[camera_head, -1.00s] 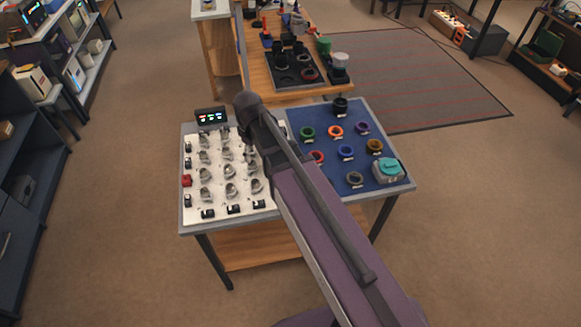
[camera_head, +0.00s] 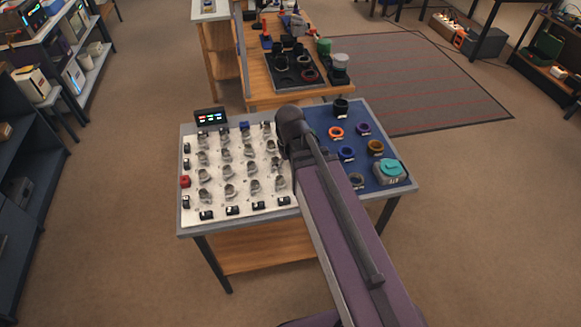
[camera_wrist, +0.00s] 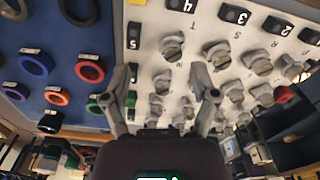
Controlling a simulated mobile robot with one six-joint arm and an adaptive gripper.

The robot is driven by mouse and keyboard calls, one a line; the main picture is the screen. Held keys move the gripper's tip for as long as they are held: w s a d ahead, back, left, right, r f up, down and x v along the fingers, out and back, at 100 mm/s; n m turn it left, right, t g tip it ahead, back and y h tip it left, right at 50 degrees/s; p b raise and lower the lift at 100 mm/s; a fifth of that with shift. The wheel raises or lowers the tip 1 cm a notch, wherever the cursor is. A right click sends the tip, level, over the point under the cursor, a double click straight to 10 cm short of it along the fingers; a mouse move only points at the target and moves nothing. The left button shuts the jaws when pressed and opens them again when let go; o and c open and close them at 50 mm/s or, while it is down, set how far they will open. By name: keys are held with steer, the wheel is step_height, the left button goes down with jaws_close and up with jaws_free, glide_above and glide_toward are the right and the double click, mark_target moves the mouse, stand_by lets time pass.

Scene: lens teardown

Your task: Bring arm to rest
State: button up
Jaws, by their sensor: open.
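My arm (camera_head: 335,215) reaches from the lower right over the table, its dark wrist end (camera_head: 292,122) above the boundary between the white panel and the blue mat. My gripper (camera_wrist: 164,80) shows in the wrist view with its two fingers spread wide and nothing between them. The head view hides the gripper behind the arm. The white panel (camera_head: 213,185) below bears rows of grey metal parts (camera_head: 226,170) and several black labelled blocks (camera_head: 232,210). The metal parts also show beyond the fingers in the wrist view (camera_wrist: 172,46).
The blue mat (camera_head: 325,120) holds coloured rings, such as an orange one (camera_head: 336,132), and a teal-topped device (camera_head: 390,172). A small display (camera_head: 210,116) stands at the back left. A wooden bench (camera_head: 262,92) with tools stands behind. Open floor (camera_head: 110,230) lies left.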

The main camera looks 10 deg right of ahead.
steer(key=shift+s+d, duration=0.1)
stand_by(0.3)
steer(key=s+d+m, duration=0.2)
steer(key=s+d, duration=0.1)
steer(key=shift+d+m, duration=0.1)
steer(key=shift+m, duration=0.2)
stand_by(2.2)
